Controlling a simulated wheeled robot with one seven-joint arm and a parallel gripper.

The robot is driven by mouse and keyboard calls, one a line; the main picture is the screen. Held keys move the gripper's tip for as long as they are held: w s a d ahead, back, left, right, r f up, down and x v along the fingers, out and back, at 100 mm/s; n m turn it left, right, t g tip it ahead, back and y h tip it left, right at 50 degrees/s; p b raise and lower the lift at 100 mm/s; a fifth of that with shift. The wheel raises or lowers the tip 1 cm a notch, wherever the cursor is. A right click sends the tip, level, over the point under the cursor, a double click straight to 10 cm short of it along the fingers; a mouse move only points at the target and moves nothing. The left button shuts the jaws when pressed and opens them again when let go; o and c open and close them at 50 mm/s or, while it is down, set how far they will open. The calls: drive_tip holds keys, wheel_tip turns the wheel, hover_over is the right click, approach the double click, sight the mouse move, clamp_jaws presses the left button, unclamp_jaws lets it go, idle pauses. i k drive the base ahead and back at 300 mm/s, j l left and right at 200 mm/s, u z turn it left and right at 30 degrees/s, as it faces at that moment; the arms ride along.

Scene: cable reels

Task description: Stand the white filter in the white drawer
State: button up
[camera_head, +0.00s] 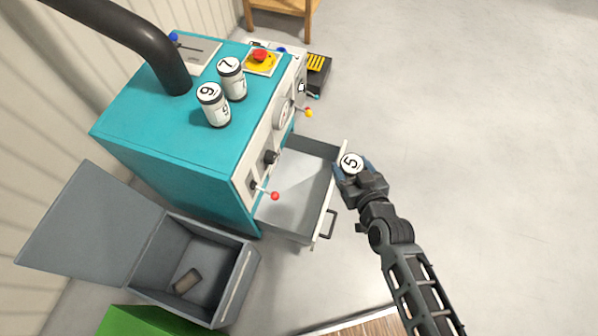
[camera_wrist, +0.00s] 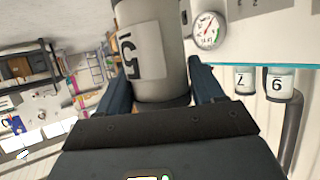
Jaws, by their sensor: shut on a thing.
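My gripper (camera_head: 357,172) is shut on a white filter (camera_head: 351,161) with the number 5 on it. In the wrist view the filter (camera_wrist: 140,45) stands between the two fingers of my gripper (camera_wrist: 160,90). In the head view the filter and gripper are at the right edge of the open white drawer (camera_head: 325,205), near its front panel. The drawer has a grey inside and its visible floor is empty. I cannot tell how high the filter is above the drawer's rim.
Two white canisters, numbered 9 (camera_head: 213,105) and 7 (camera_head: 231,78), stand on the teal cabinet (camera_head: 150,130). Levers with a red knob (camera_head: 275,196) and a yellow knob (camera_head: 309,112) jut out near the drawer. An open grey bin (camera_head: 235,285) holds a dark cylinder (camera_head: 187,281). The floor to the right is clear.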

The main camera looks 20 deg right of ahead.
sight(298, 201)
drive_tip(key=i+l, duration=0.25)
drive_tip(key=l, duration=0.15)
drive_tip(key=i+l, duration=0.3)
drive_tip(key=l, duration=0.15)
drive_tip(key=i+l, duration=0.25)
drive_tip(key=l, duration=0.15)
drive_tip(key=i+l+u, duration=0.1)
drive_tip(key=i+l, duration=0.2)
drive_tip(key=l, duration=0.15)
drive_tip(key=i+l, duration=0.25)
drive_tip(key=l, duration=0.15)
drive_tip(key=i+l, duration=0.25)
drive_tip(key=l, duration=0.2)
drive_tip(key=i+l, duration=0.25)
drive_tip(key=l, duration=0.2)
drive_tip(key=i+l, duration=0.25)
drive_tip(key=l, duration=0.2)
drive_tip(key=i+l+u, duration=0.1)
drive_tip(key=u, duration=1.15)
